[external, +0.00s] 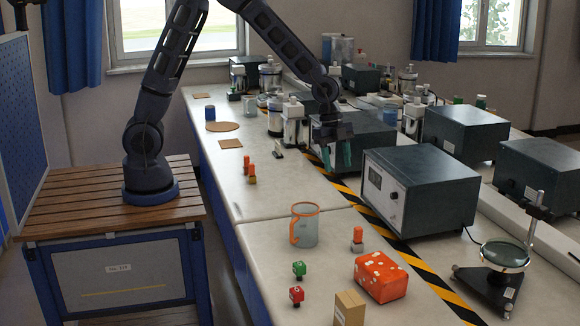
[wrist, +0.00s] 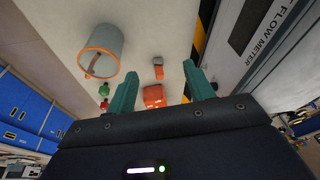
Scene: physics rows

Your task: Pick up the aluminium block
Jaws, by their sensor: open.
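My gripper (external: 337,157) is open and empty, held above the bench beside the striped tape. Its two teal fingers stand apart in the wrist view (wrist: 160,72). I cannot surely pick out the aluminium block. A small grey and orange item (external: 357,240) stands on the bench right of the mug; in the wrist view its grey part (wrist: 158,60) shows between and beyond the fingers. Whether the grey part is the block is too small to tell. My gripper is well apart from it.
A grey mug with orange trim (external: 308,228), a red spotted box (external: 381,278), a cardboard box (external: 349,309) and small green (external: 298,270) and red (external: 296,295) pieces stand nearby. A dark instrument box (external: 420,185) borders the right. The left bench strip is mostly clear.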

